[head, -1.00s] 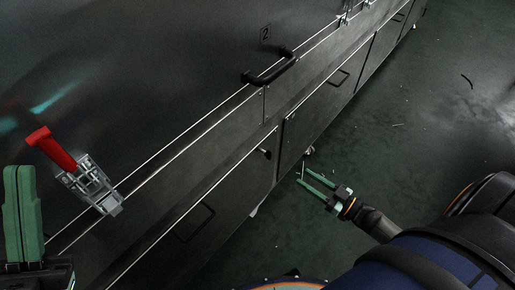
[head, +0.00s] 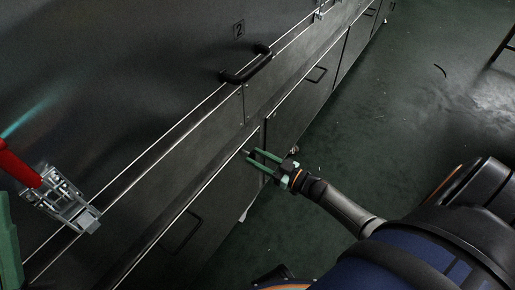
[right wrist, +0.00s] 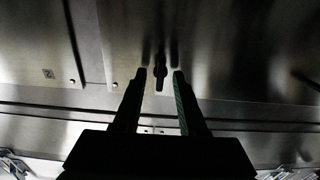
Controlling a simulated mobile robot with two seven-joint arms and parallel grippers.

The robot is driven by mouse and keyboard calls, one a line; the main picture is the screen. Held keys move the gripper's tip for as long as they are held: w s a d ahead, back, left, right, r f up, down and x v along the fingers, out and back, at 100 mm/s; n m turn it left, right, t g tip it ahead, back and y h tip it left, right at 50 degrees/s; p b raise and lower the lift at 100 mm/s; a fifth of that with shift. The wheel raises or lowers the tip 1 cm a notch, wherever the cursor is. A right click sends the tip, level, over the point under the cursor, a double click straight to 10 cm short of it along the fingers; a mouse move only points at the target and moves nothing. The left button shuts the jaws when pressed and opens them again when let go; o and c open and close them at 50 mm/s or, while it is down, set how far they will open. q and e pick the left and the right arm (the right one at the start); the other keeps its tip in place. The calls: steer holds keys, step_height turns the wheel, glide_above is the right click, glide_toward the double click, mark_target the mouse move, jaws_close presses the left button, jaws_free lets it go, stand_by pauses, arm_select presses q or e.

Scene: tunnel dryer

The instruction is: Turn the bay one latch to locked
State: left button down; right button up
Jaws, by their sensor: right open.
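A small dark latch (right wrist: 160,76) on a metal panel shows in the right wrist view, long axis up and down in the picture. My right gripper (head: 253,154) is open at the lower panel in the head view, and its fingertips hide most of the latch there. In the right wrist view its two fingers stand either side of the latch with a gap on each side. I cannot tell how deep the latch sits between them. My left gripper (head: 8,246) shows only as a green part at the left edge, and its opening is not visible.
A red-handled clamp (head: 63,202) is on the dryer front at left, near my left gripper. A black bar handle (head: 247,68) sits below a plate marked 2 (head: 239,29). The dark green floor (head: 385,110) to the right is mostly clear.

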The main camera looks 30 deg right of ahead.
steer(key=shift+w+a, duration=0.1)
jaws_close()
stand_by(0.3)
